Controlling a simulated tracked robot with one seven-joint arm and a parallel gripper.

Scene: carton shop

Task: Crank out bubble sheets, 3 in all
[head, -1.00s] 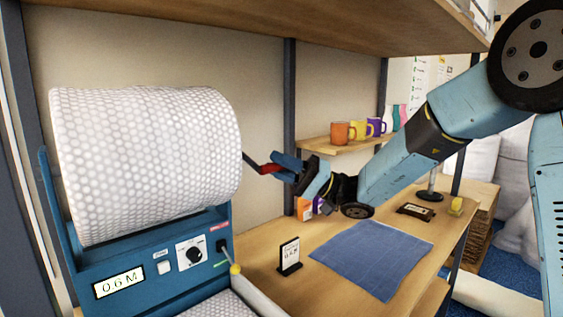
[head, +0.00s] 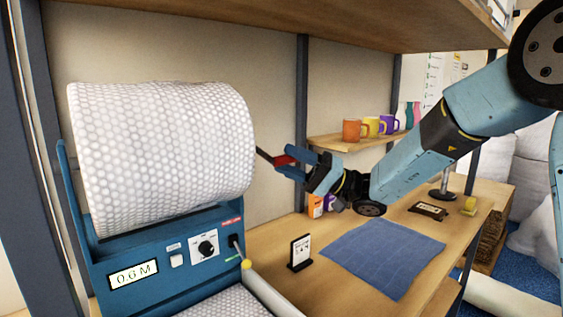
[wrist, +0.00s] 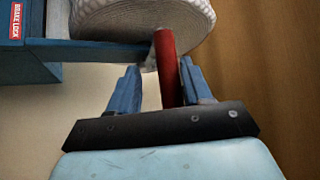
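A large roll of bubble wrap (head: 160,155) sits on a blue dispenser (head: 110,268) at the left in the head view. Its display (head: 134,275) reads 0.6 M. A dark crank arm with a red handle (head: 284,160) sticks out from the roll's right side. My gripper (head: 284,167) is at the handle. In the wrist view the red handle (wrist: 167,68) stands between my two blue fingers, with small gaps visible beside it, so the grip is hard to judge. A bubble sheet (head: 225,303) lies at the dispenser's front, cut off by the frame edge.
A blue mat (head: 384,257) lies on the wooden bench (head: 272,242). A small sign (head: 299,252) stands left of it. Several mugs (head: 372,127) stand on a wall shelf (head: 345,140) behind. An upper shelf (head: 300,22) hangs overhead.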

